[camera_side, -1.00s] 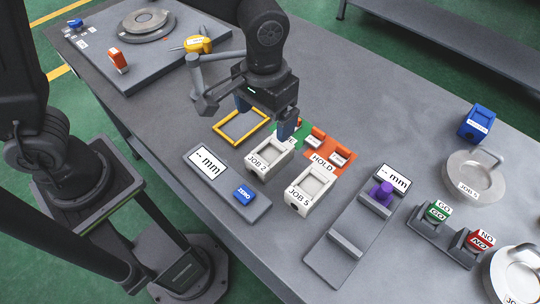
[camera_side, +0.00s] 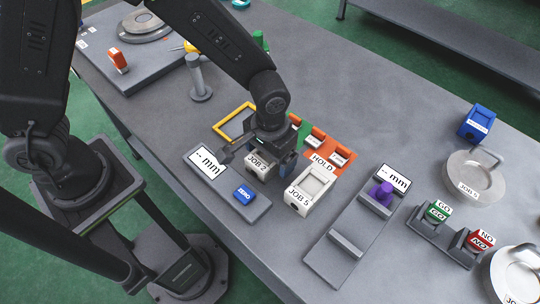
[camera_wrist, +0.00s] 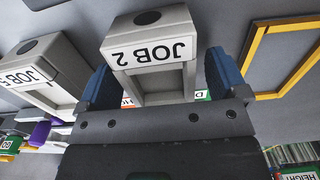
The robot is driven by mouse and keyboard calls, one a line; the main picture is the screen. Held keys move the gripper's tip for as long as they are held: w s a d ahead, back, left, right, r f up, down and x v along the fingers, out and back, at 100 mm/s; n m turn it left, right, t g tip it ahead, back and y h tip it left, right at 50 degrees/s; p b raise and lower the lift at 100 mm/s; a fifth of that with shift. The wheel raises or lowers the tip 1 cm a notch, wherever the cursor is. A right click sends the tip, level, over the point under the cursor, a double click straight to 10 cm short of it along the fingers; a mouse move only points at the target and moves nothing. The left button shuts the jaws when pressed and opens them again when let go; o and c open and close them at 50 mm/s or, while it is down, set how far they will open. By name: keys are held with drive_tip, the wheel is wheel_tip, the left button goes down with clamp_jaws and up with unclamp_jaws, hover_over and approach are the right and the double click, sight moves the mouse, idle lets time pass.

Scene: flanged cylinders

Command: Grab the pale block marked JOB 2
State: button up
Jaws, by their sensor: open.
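The pale block marked JOB 2 (camera_side: 257,164) stands on the grey table, partly hidden under my gripper in the side view. In the wrist view the JOB 2 block (camera_wrist: 150,50) appears upside down, with a dark round recess and a square opening. My gripper (camera_wrist: 158,85) is open, with one blue finger on each side of the block. Gaps show between the fingers and the block's sides. In the side view my gripper (camera_side: 268,158) is low over the block.
The similar pale JOB 5 block (camera_side: 312,190) stands close to the right. A yellow frame (camera_side: 219,130) lies behind, and the orange HOLD mat (camera_side: 345,163) lies to the right. A display with a blue ZERO button (camera_side: 244,194) is in front. A grey post (camera_side: 199,80) stands farther back.

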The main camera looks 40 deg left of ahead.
drive_tip(key=c, duration=1.3)
